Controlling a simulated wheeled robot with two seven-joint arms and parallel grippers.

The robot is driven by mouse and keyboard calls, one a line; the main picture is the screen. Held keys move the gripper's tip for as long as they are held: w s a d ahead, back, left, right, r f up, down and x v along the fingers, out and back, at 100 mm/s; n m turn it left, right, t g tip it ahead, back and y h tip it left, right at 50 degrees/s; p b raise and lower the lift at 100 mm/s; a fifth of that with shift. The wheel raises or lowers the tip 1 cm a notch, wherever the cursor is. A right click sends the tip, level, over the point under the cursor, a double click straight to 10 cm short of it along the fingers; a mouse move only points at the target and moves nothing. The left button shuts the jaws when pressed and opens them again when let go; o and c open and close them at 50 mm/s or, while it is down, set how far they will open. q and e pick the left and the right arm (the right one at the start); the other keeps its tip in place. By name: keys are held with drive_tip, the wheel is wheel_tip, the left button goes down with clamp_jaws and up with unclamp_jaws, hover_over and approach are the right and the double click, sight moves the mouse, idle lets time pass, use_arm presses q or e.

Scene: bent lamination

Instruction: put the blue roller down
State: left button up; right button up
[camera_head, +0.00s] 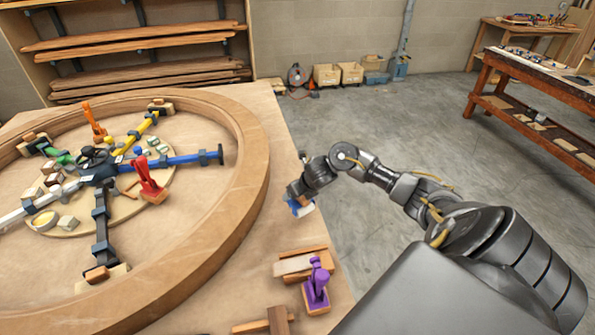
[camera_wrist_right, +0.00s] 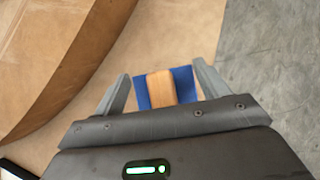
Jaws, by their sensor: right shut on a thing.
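The blue roller (camera_wrist_right: 185,85) sits between the fingers of my right gripper (camera_wrist_right: 161,88) in the right wrist view, a blue piece with a tan wooden part across its middle. My right gripper (camera_head: 299,199) is shut on it. In the head view the blue roller (camera_head: 298,208) shows only in part under the gripper, by the table's right edge. I cannot tell whether it touches the table top. My left gripper is not in view.
The large curved wooden ring (camera_head: 258,165) stands on the table (camera_head: 287,150), left of the gripper. A purple clamp (camera_head: 317,283) and wood blocks (camera_head: 297,264) lie nearer me. Bare table lies between ring and blocks. Grey floor (camera_head: 380,120) lies beyond the right edge.

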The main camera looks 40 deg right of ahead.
sight(298, 200)
wheel_tip(298, 200, down, 3)
drive_tip(key=shift+p, duration=0.4)
drive_tip(key=shift+f+b, duration=0.4)
drive_tip(key=shift+b, duration=0.1)
drive_tip(key=shift+s+f, duration=0.15)
drive_tip(key=shift+f, duration=0.1)
drive_tip(key=shift+c, duration=0.7)
drive_tip(key=o, duration=1.1)
drive_tip(key=shift+f, duration=0.1)
drive_tip(key=shift+r, duration=0.2)
